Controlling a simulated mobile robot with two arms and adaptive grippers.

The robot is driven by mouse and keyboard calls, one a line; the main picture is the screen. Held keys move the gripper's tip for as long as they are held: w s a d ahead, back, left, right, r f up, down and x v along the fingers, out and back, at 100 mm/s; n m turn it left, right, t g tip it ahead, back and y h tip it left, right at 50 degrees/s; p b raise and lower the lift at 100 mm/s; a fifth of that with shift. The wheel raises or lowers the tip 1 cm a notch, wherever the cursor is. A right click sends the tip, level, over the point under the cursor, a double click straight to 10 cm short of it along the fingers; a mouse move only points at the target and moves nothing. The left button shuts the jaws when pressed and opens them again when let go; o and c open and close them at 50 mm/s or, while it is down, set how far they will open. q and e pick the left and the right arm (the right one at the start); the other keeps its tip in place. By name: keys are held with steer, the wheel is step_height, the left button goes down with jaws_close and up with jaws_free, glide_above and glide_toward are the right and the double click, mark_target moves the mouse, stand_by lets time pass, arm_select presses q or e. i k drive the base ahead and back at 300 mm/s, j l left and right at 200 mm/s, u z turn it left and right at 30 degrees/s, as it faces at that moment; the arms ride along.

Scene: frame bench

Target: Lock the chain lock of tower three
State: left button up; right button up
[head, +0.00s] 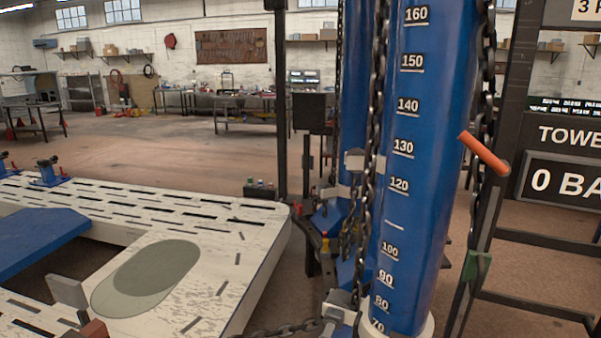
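A blue tower (425,160) with a white number scale stands right of centre, and a second blue tower column shows partly behind it. A dark chain (374,110) hangs along its left side and another chain (487,80) hangs at its right. At the tower's foot, a grey metal fitting (340,308) meets a chain (290,329) running left; I cannot tell whether this is the chain lock or whether it is locked. A smaller light-grey fitting (354,160) sits higher up. No tower number is readable. Neither of my grippers shows.
A white slotted frame bench (200,220) fills the lower left, with a grey block (67,291) on it. An orange handle (483,153) sticks out right of the tower. A black stand with a sign (565,185) is at right. Open floor (150,148) lies behind.

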mark_target(502, 168)
steer(key=u, duration=1.25)
steer(key=z, duration=2.2)
